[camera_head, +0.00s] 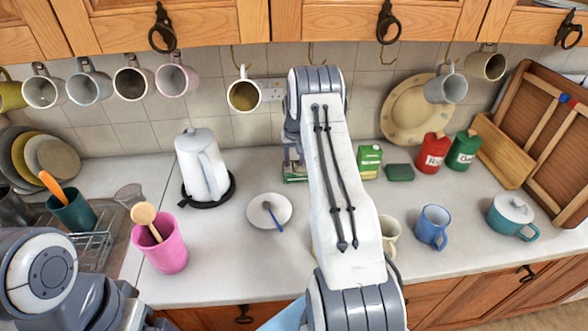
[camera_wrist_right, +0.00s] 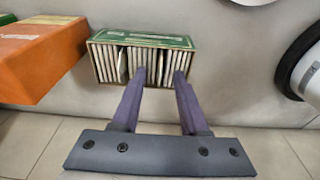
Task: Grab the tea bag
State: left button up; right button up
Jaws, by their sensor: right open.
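A small open green box (camera_head: 295,179) stands on the counter near the back wall, partly hidden behind my right arm. In the right wrist view the box (camera_wrist_right: 145,37) holds a row of upright, pale tea bags (camera_wrist_right: 112,62). My right gripper (camera_wrist_right: 160,77) is open, with its two purple fingers at the near edge of the box over the tea bags. In the head view this gripper (camera_head: 293,158) is mostly hidden behind my arm. My left gripper is out of view.
A white kettle (camera_head: 203,165) stands left of the tea box. A saucer with a spoon (camera_head: 262,215) lies in front. A green carton (camera_head: 369,160) stands to the right; an orange-sided box (camera_wrist_right: 42,62) shows in the wrist view. Mugs hang above; a pink holder (camera_head: 160,245) stands front left.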

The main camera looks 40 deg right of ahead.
grip_shut()
